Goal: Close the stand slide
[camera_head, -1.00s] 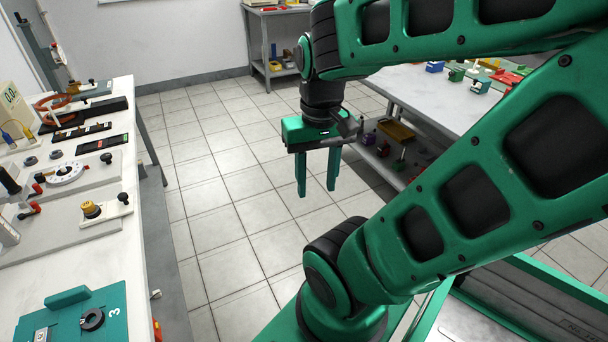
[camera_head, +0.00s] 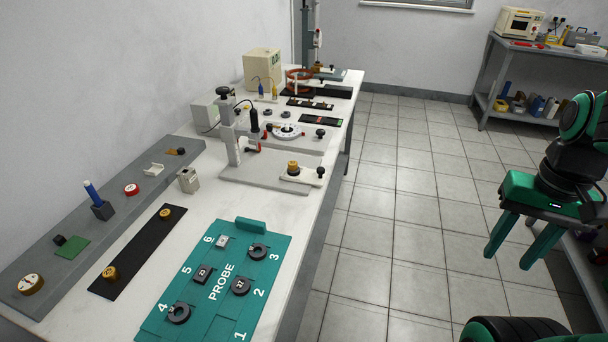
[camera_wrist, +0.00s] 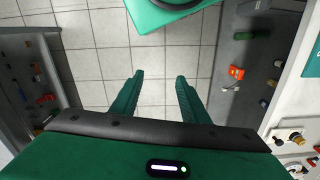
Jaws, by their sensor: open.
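The stand has a grey base plate (camera_head: 258,178) and an upright post (camera_head: 230,142) with a probe holder, on the white bench. At the base's right end is a pale slide plate (camera_head: 303,177) with a brass knob (camera_head: 293,167) and a black knob (camera_head: 320,171). The slide seems to jut toward the bench's edge; how far open it is I cannot tell. My gripper (camera_head: 508,258) is open and empty, fingers down, over the floor, well right of the stand. In the wrist view the open fingers (camera_wrist: 160,82) have only floor between them.
A teal PROBE tray (camera_head: 250,290) with black rings lies in front of the stand. Behind the stand are a white dial (camera_head: 287,131) and dark strips (camera_head: 320,121). Open tiled floor (camera_head: 400,210) lies between the bench and my gripper.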

